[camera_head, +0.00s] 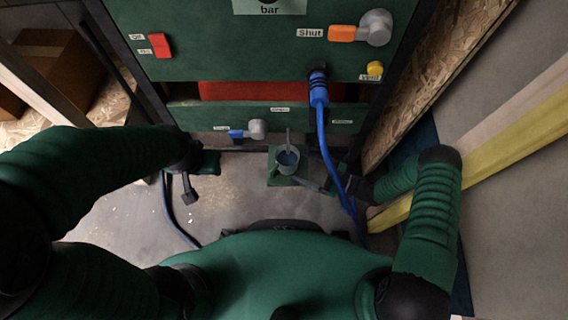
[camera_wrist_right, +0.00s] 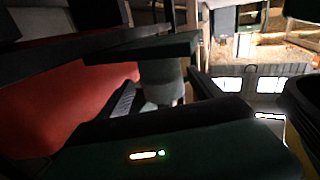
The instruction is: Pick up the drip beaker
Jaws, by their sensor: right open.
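The drip beaker (camera_head: 287,161) is a small grey-blue cup with a thin stick rising from it. It stands on a small green ledge (camera_head: 285,181) below the middle of the green panel. My right gripper (camera_head: 318,184) is open, just right of the beaker in the head view. In the right wrist view, a grey cylinder that looks like the beaker (camera_wrist_right: 161,80) shows between the open fingers of the right gripper (camera_wrist_right: 163,100), against the green ledge plate (camera_wrist_right: 145,46). Contact cannot be told. My left gripper (camera_head: 189,188) hangs left of the ledge, away from the beaker; its jaws are unclear.
A blue hose (camera_head: 325,150) runs from a plug down past the beaker's right side. A grey-and-blue valve handle (camera_head: 250,130) sits just above left. A larger orange-handled valve (camera_head: 368,30) is higher right. Open floor (camera_head: 235,200) lies between the ledge and my left gripper.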

